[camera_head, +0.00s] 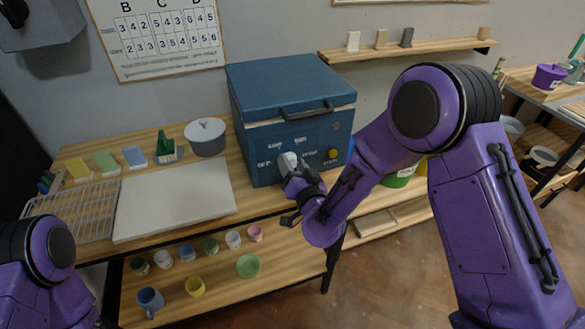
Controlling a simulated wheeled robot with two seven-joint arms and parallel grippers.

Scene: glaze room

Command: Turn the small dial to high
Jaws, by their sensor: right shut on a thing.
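A blue kiln-like box (277,92) with a dark lid handle stands on the wooden bench. My right gripper (291,172) is at the front panel, shut on the pale dial. The gripper and wrist cover the lower part of the dial, so its pointer setting cannot be read. My left arm shows at the lower left, but its gripper is out of view.
A white board (174,200), a wire rack (74,212), a lidded pot (205,137) and coloured tiles lie left of the box on the bench. Several cups and bowls stand on the shelf below. A wall shelf (408,51) hangs at the back right.

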